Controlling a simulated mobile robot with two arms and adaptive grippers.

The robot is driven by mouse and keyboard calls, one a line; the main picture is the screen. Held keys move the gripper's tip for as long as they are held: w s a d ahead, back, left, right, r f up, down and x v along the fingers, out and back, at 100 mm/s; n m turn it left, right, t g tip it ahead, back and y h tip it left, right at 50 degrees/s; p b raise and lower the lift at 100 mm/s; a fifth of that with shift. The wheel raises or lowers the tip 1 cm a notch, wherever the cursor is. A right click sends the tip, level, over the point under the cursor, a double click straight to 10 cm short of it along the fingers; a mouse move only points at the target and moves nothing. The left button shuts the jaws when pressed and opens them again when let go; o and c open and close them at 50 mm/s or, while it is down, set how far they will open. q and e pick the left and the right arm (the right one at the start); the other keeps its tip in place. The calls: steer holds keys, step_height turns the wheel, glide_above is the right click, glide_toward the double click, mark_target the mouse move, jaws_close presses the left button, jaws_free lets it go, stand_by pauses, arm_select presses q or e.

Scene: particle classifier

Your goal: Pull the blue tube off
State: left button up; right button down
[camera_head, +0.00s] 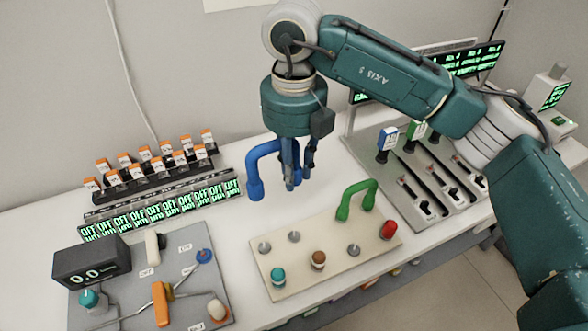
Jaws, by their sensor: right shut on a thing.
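The blue tube (254,178) is a thick upside-down U with a wider end on its left leg. My right gripper (290,183) points down and is shut on the blue tube, near its right side; its fingers hide part of that side. The tube shows apart from the beige panel (322,282), behind its back left edge and seemingly above the table. A similar green tube (365,190) stands on the panel's back right. The panel also carries bare grey pegs (294,236) and teal, brown and red caps. My left gripper is not in view.
A rack of orange-capped vials (145,153) stands behind a row of green-lit displays (165,208) at left. A grey board (195,260) with a black readout and handles lies front left. A grey slider panel (425,190) stands at right.

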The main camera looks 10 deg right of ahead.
mark_target(294, 145)
steer(key=shift+r+p, duration=0.7)
steer(key=shift+r, duration=0.85)
steer(key=shift+r+p, duration=0.8)
steer(key=shift+r, duration=0.75)
